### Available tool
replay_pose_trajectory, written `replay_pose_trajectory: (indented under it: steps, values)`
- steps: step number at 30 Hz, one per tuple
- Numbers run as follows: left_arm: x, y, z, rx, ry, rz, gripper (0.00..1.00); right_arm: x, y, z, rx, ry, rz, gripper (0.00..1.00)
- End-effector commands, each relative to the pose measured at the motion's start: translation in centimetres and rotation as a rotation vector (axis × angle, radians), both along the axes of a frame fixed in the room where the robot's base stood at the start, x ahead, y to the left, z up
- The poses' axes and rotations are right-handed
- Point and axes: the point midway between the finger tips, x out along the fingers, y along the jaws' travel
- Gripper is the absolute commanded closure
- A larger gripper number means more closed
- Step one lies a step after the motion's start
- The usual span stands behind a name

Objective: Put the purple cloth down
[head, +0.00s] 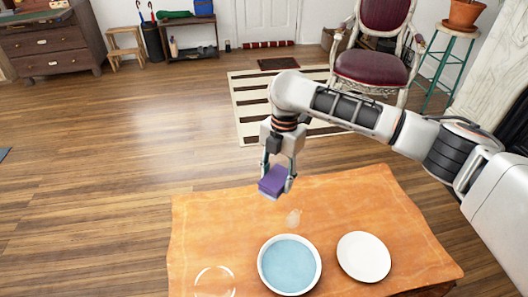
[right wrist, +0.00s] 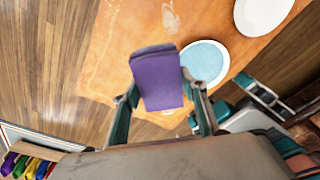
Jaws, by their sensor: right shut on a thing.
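The purple cloth (head: 272,181) is a folded block held in my right gripper (head: 276,184), above the far edge of the orange-brown table (head: 225,225). In the right wrist view the purple cloth (right wrist: 158,78) sits between the two fingers of the right gripper (right wrist: 163,98), which is shut on it. A gap between cloth and tabletop seems to show, but its height is hard to judge. My left gripper is not in the head view. Grey and teal parts at the right of the wrist view may be mine; I cannot tell their state.
On the table stand a white bowl with a blue inside (head: 289,265), a white plate (head: 364,257) and a clear round glass-like dish (head: 215,281). A pale stain (head: 293,218) marks the wood. The left part of the tabletop is bare. A red-seated chair (head: 372,67) stands behind.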

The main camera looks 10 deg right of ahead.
Motion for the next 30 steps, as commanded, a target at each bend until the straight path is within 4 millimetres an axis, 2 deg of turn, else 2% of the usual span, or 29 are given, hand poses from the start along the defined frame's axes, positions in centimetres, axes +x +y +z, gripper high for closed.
replay_pose_trajectory:
  steps: [6,11,20,30]
  values:
    - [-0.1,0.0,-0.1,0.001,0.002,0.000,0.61,-0.1,-0.1,0.3,0.000,0.001,-0.017,0.81]
    - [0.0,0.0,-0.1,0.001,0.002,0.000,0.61,-0.5,-0.8,1.3,0.001,0.000,-0.143,0.81]
    - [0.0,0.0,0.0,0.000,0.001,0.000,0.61,-2.4,-3.0,4.3,0.001,-0.003,-0.601,0.81]
    - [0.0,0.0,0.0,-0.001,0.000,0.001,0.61,-5.7,-5.4,7.1,0.002,-0.002,-1.127,0.81]
